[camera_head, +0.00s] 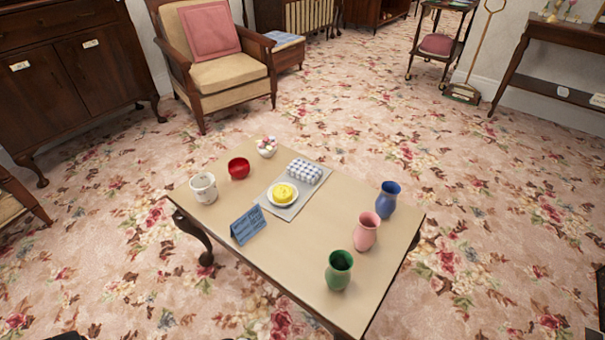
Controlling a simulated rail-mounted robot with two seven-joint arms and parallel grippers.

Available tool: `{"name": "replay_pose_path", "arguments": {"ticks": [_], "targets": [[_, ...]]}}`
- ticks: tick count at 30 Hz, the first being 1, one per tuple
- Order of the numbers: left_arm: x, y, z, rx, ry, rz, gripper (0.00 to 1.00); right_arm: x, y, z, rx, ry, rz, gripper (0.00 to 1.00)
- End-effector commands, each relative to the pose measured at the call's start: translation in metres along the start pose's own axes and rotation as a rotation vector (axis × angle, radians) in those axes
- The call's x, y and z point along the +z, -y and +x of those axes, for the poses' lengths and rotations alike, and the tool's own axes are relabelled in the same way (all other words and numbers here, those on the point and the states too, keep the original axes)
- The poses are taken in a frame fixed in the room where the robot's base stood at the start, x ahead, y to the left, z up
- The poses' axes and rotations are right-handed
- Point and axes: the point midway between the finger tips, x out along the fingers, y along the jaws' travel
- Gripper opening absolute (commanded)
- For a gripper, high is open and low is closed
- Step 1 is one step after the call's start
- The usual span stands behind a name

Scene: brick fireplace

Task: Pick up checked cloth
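The checked cloth (304,171) is a small folded bundle in blue-grey and white check. It lies on the far end of a light grey mat (271,206) on the low table (309,249). A yellow round item on a white dish (284,194) sits on the same mat, just in front of the cloth. Neither of my grippers can be made out in the head view.
Blue (387,200), pink (367,232) and green (339,270) vases stand along the table's right side. A white mug (203,188), a red bowl (239,168), a small bowl of round items (267,147) and a blue sign (248,225) are on the left. An armchair (216,65) stands behind.

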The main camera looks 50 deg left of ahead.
Motion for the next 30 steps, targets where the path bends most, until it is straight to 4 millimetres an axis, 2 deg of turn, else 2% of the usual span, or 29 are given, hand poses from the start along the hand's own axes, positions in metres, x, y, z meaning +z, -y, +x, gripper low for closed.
{"name": "replay_pose_path", "arguments": {"ticks": [8, 25, 30], "targets": [[0.0000, 0.0000, 0.0000, 0.000, 0.000, 0.000, 0.44, 0.0000, 0.0000, 0.0000, 0.000, 0.000, 0.000, 0.43], [0.0000, 0.0000, 0.0000, 0.000, 0.000, 0.000, 0.99, 0.0000, -0.0001, 0.0000, 0.000, 0.000, 0.000, 0.43], [0.0000, 0.0000, 0.0000, 0.000, 0.000, 0.000, 1.00, 0.0000, -0.0001, 0.0000, 0.000, 0.000, 0.000, 0.43]]}}
